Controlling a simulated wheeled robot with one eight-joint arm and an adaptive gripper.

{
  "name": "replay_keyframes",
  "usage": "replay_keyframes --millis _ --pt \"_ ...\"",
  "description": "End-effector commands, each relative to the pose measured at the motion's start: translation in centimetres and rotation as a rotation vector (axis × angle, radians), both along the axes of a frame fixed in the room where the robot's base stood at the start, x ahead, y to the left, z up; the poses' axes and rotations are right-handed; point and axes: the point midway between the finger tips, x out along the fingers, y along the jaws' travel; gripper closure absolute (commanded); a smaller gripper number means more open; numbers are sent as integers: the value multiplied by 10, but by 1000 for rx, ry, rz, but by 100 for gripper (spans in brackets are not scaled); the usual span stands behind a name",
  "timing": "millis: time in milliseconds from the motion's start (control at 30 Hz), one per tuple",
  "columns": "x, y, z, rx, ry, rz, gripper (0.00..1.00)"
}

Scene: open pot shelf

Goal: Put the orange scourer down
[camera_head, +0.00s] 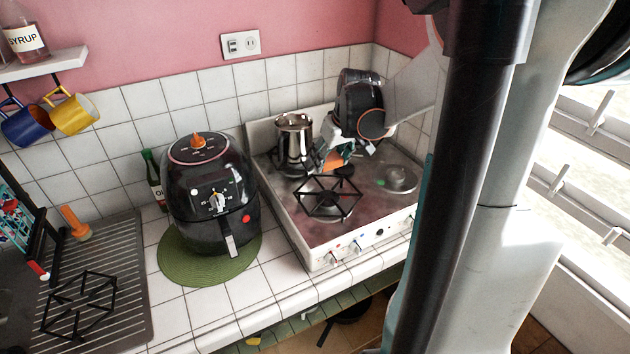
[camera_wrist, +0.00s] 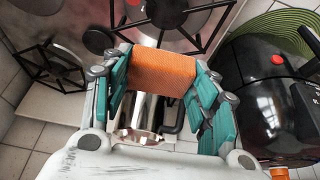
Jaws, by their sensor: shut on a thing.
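The orange scourer (camera_wrist: 162,72) is an orange block held between the teal-padded fingers of my gripper (camera_wrist: 160,80) in the wrist view. In the head view my gripper (camera_head: 336,146) is over the back of the stove, and the scourer (camera_head: 334,160) shows as a small orange patch at its fingertips. The scourer appears to be above the hob; whether it touches anything is hard to tell. A steel pot (camera_head: 294,140) stands just left of my gripper, and its shiny side (camera_wrist: 142,112) shows below the scourer in the wrist view.
The white stove (camera_head: 318,250) has a black pan support (camera_head: 328,198) in front of my gripper and a bare burner plate (camera_head: 396,180) at right. A black air fryer (camera_head: 208,195) stands on a green mat (camera_head: 176,268) to the left. Tiled counter lies between them.

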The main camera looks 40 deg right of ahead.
Motion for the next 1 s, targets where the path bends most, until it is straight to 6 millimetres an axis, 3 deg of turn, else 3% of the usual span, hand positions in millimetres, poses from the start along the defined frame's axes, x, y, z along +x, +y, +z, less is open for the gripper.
replay_keyframes --millis 100,233,467,700,1000 --pt "0 0 -30 0 0 0 72" --pt "0 0 -49 0 0 0 72" --pt "0 0 -62 0 0 0 72" --pt "0 0 -93 0 0 0 72" --pt "0 0 -95 0 0 0 72"
